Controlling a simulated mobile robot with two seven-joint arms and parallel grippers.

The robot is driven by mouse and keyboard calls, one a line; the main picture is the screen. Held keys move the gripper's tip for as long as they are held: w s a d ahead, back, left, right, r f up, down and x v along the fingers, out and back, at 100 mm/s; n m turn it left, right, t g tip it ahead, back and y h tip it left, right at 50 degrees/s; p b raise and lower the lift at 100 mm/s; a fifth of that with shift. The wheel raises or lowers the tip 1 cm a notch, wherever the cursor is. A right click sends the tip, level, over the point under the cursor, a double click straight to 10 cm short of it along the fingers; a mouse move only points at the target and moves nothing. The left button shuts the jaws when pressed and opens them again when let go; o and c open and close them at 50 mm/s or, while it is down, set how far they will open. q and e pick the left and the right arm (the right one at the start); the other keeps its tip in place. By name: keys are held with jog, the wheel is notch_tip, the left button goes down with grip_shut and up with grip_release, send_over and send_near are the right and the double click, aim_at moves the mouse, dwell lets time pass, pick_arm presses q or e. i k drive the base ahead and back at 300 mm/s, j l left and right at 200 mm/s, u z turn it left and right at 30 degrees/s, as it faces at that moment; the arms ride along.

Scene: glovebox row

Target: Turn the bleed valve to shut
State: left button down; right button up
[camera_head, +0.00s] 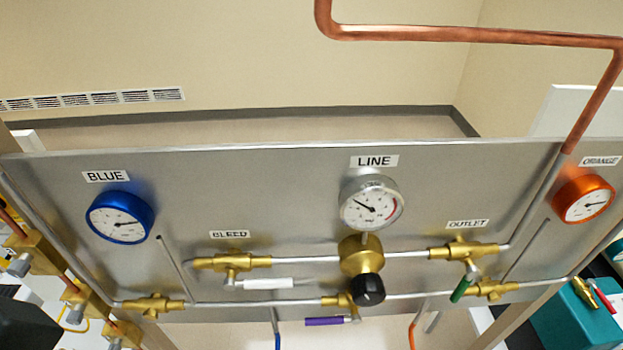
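The bleed valve (231,263) is a brass body on the upper pipe of the grey panel, under the BLEED label (230,234). Its white lever handle (268,284) points right, roughly parallel to the pipe and just below it. The line gauge (371,204) sits above a brass regulator (361,256) with a black knob (368,289); its needle points to the upper left. Neither of my grippers is in view.
The outlet valve (463,250) has a green handle (462,288) slanting down-left. A purple handle (325,321) lies level below the regulator. Blue (120,217) and orange (583,200) gauges flank the panel. Brass fittings (36,245) crowd the left edge. A copper pipe (470,34) crosses above.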

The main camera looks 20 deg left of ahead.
aim_at(228, 284)
jog(key=j+u, duration=0.15)
jog(key=u, duration=0.45)
jog(key=l+u, duration=0.15)
